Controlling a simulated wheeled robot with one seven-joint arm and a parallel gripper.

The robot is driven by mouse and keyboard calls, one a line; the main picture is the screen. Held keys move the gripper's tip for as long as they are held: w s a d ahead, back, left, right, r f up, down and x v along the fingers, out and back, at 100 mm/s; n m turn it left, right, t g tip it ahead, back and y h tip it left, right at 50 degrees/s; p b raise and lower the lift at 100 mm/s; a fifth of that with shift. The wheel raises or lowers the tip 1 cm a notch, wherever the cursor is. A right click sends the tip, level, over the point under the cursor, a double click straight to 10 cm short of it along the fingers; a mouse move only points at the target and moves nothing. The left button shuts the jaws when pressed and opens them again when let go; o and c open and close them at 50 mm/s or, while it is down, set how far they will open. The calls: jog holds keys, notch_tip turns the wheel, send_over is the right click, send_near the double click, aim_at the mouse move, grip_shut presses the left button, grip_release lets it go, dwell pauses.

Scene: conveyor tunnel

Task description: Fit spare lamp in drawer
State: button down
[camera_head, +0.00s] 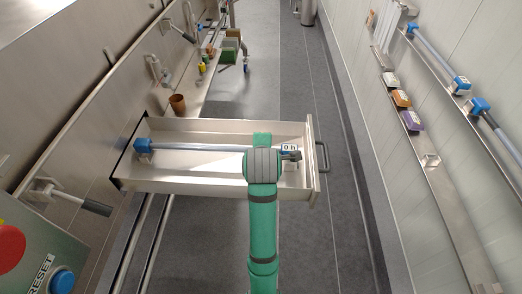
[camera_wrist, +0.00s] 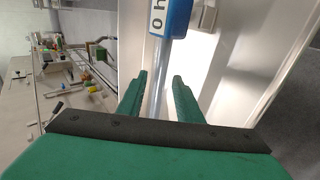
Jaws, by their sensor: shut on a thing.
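The spare lamp is a pale tube (camera_head: 200,147) with a blue cap (camera_head: 143,146) at its left end. A white label reading "0 h" (camera_head: 290,148) marks its right end, which shows as a blue cap (camera_wrist: 177,18) in the wrist view. The drawer (camera_head: 220,190) is pulled out, a shallow pale metal tray with a handle at right. The lamp lies lengthwise over the drawer; I cannot tell whether it touches the floor of it. My gripper (camera_wrist: 160,76) is shut on the tube, close to the labelled cap. In the head view my wrist hides the fingers and part of the tube.
A brown cup (camera_head: 178,103) stands on the ledge behind the drawer. Lever handles stick out from the left wall. A panel with a red button (camera_head: 8,246) is at lower left. Blue-capped tubes (camera_head: 440,65) run along the right wall. The grey floor right of the drawer is clear.

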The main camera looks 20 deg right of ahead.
jog(key=shift+d+f, duration=0.1)
jog(key=shift+f, duration=1.8)
jog(key=shift+a+f, duration=0.35)
jog(key=shift+f, duration=0.05)
jog(key=shift+s+d+f, duration=0.1)
jog(key=shift+s+f, duration=0.05)
jog(key=shift+f, duration=0.1)
dwell(0.9)
dwell(0.3)
jog(key=c, duration=1.2)
grip_release()
jog(key=v, duration=0.7)
jog(key=r+v, duration=0.1)
jog(key=v, duration=0.3)
jog(key=shift+w+r, duration=0.15)
jog(key=shift+w, duration=0.05)
